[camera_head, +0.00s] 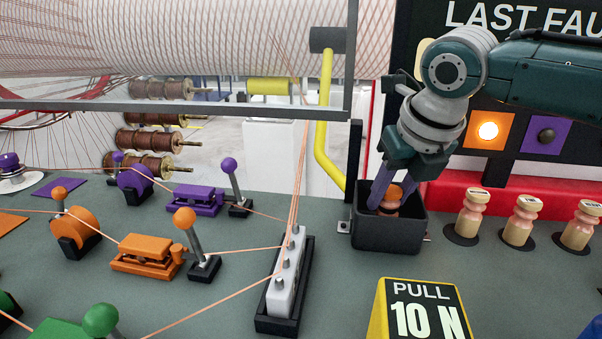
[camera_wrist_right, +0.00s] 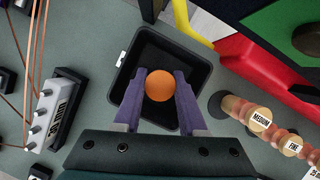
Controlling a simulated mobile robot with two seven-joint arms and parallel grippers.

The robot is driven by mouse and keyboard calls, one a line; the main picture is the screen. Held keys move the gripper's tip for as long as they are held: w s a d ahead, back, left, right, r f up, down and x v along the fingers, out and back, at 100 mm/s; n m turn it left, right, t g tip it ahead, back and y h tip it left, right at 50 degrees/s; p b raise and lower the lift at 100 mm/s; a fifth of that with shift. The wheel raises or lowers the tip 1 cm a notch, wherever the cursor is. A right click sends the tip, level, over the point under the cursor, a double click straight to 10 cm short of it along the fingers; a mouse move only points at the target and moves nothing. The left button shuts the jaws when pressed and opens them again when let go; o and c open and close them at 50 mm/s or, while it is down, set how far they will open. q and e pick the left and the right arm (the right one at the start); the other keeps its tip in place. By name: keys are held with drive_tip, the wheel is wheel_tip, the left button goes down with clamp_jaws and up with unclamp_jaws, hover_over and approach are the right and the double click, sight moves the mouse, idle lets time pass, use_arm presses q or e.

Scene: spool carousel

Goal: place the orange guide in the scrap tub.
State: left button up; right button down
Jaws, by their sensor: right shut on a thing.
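The orange guide (camera_head: 393,194) is between the purple fingers of my right gripper (camera_head: 392,198), inside the opening of the black scrap tub (camera_head: 388,237). In the right wrist view the guide's round orange top (camera_wrist_right: 160,86) shows between the two fingertips (camera_wrist_right: 160,88), over the tub's dark floor. The tub's rim (camera_wrist_right: 122,91) surrounds the fingers on all sides. My right gripper is shut on the guide. Whether the guide's underside touches the tub floor is hidden. My left gripper is not in view.
Several wooden guides, including one (camera_head: 470,212), stand in dark round seats right of the tub. A white peg block (camera_head: 287,272) with taut copper threads stands to the left. A yellow bent bar (camera_head: 324,130) hangs behind. A "PULL 10 N" sign (camera_head: 420,310) stands in front.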

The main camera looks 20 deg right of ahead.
drive_tip(key=shift+c, duration=2.3)
unclamp_jaws()
drive_tip(key=shift+r, duration=0.1)
drive_tip(key=shift+r, duration=0.3)
drive_tip(key=p+v, duration=0.1)
drive_tip(key=v, duration=1)
drive_tip(key=shift+s+p, duration=0.2)
drive_tip(key=shift+p, duration=0.1)
drive_tip(key=shift+a+r, duration=0.1)
